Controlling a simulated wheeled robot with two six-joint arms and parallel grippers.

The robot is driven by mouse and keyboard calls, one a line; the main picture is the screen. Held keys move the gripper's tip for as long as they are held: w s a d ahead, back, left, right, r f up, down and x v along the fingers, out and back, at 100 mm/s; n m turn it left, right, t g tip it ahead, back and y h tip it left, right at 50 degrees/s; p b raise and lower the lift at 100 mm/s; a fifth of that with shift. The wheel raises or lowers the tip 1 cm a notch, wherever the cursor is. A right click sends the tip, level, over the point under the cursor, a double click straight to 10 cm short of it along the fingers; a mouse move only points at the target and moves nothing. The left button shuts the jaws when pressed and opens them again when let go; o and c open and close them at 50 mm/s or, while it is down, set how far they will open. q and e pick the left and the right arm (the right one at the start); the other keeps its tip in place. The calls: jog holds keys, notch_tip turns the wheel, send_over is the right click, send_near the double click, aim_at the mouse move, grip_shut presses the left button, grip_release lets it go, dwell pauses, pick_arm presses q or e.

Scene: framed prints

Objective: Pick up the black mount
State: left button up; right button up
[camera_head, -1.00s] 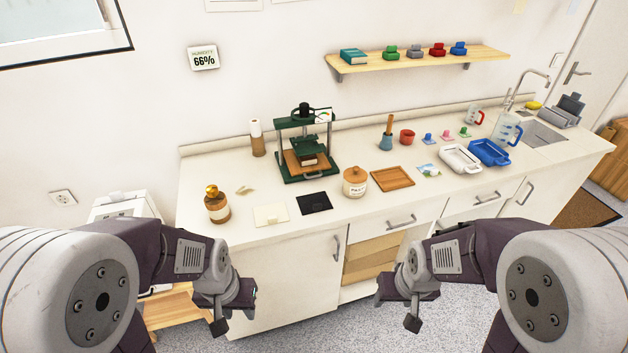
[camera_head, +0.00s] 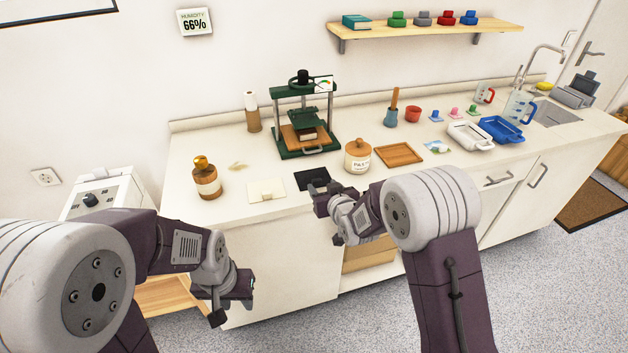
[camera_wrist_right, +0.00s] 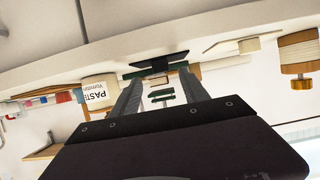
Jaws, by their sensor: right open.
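The black mount (camera_head: 311,178) is a flat dark rectangle lying near the counter's front edge, between a cream card and the paste jar. My right gripper (camera_head: 323,194) is just in front of it and covers part of its near side. In the right wrist view, which is upside down, the mount (camera_wrist_right: 158,63) shows as a thin dark strip beyond the fingertips. My right gripper (camera_wrist_right: 160,82) is open and empty, with a gap between its fingers. My left gripper (camera_head: 232,300) hangs low in front of the cabinet, away from the mount; its jaws are unclear.
The cream card (camera_head: 266,190) lies left of the mount, the paste jar (camera_head: 358,157) right of it. A green press (camera_head: 304,120) stands behind. A wooden tray (camera_head: 399,155) lies further right, and an amber-topped bottle (camera_head: 206,180) stands at far left.

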aim_at(317, 182)
jog(key=x, duration=0.5)
jog(key=shift+a, duration=0.1)
jog(key=shift+s+r, duration=0.1)
jog(key=c, duration=0.4)
grip_shut()
notch_tip(317, 182, up, 10)
jog(key=p, duration=0.1)
